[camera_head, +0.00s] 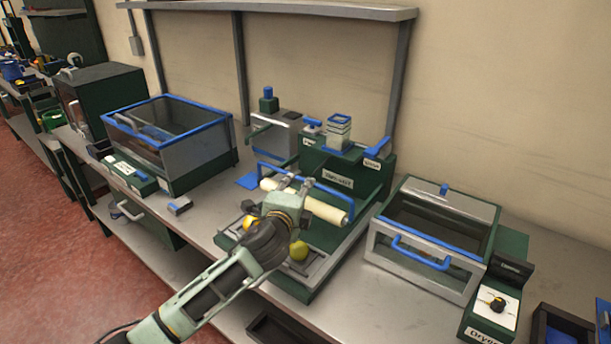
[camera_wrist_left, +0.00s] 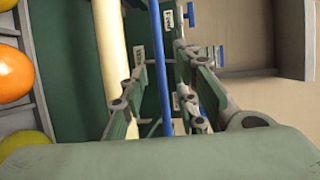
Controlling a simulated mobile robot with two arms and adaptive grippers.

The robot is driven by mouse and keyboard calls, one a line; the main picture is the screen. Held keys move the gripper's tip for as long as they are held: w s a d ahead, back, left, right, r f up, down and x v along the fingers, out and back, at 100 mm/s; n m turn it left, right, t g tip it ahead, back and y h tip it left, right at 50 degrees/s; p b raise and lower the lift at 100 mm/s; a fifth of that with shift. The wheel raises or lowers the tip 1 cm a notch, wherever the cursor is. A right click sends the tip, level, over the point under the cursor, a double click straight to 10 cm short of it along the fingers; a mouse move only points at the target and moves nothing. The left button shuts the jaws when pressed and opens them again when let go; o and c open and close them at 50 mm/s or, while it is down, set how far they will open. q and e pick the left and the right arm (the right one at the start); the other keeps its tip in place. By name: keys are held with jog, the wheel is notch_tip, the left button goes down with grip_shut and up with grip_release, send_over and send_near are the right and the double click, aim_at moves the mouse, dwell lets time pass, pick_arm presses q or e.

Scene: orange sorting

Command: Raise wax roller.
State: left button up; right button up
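The wax roller (camera_head: 320,206) is a cream cylinder across the green waxing machine (camera_head: 345,172), with a blue bar handle (camera_head: 300,180) beside it. My left gripper (camera_head: 294,182) is over the roller at the handle. In the left wrist view the roller (camera_wrist_left: 110,50) stands left of the blue handle (camera_wrist_left: 160,60). There the left gripper's fingers (camera_wrist_left: 160,85) are apart, one on each side of the handle, with gaps showing. The roller's left part is partly hidden behind the gripper. My right gripper is not in view.
A yellow fruit (camera_head: 299,250) lies on the machine's tray below the roller, and an orange fruit (camera_wrist_left: 14,72) shows in the wrist view. A clear-sided box (camera_head: 205,155) stands left, a glass-lidded box (camera_head: 425,265) right. A shelf (camera_head: 290,8) hangs above.

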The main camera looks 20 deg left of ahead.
aim_at(303, 180)
pick_arm(q)
jog(key=w, duration=0.3)
jog(key=shift+f, duration=0.2)
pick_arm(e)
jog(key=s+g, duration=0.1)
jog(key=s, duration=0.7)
pick_arm(q)
jog(key=shift+w+a+f, duration=0.1)
jog(key=shift+w+f, duration=0.1)
jog(key=shift+w, duration=0.4)
jog(key=shift+w+f, duration=0.15)
jog(key=shift+w, duration=0.85)
jog(key=shift+w+f, duration=0.1)
jog(key=c, duration=0.4)
grip_shut()
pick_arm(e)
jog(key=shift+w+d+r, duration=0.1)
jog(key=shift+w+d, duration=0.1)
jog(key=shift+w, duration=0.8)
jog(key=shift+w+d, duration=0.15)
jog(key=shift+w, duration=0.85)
